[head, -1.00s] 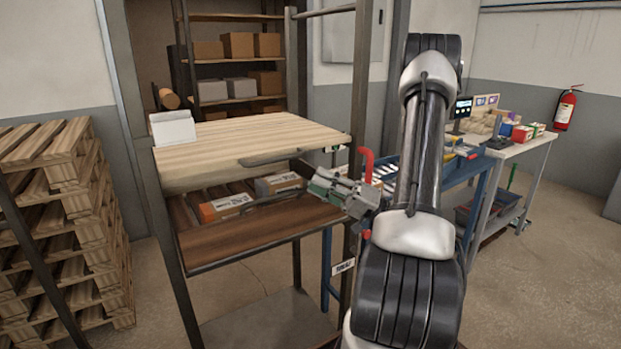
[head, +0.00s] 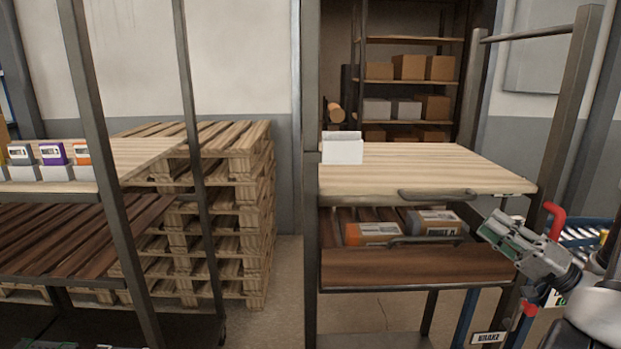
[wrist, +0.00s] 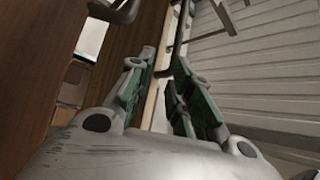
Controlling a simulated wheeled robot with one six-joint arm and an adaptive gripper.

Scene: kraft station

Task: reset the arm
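My gripper (head: 489,228) is at the right of the head view, in front of the right end of the rack's lower shelf. It points up and left, and its fingers look empty. In the wrist view my gripper (wrist: 162,66) shows two green-padded fingers apart, with a clear gap and nothing between them. My forearm enters from the lower right corner of the head view; most of the arm is outside the picture.
The rack has a pale wooden top shelf (head: 410,172) with a white holder (head: 342,149). Its dark lower shelf (head: 420,267) holds an orange-and-grey box (head: 374,234) and a grey box (head: 436,223). Stacked pallets (head: 225,210) and another rack (head: 90,240) stand left.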

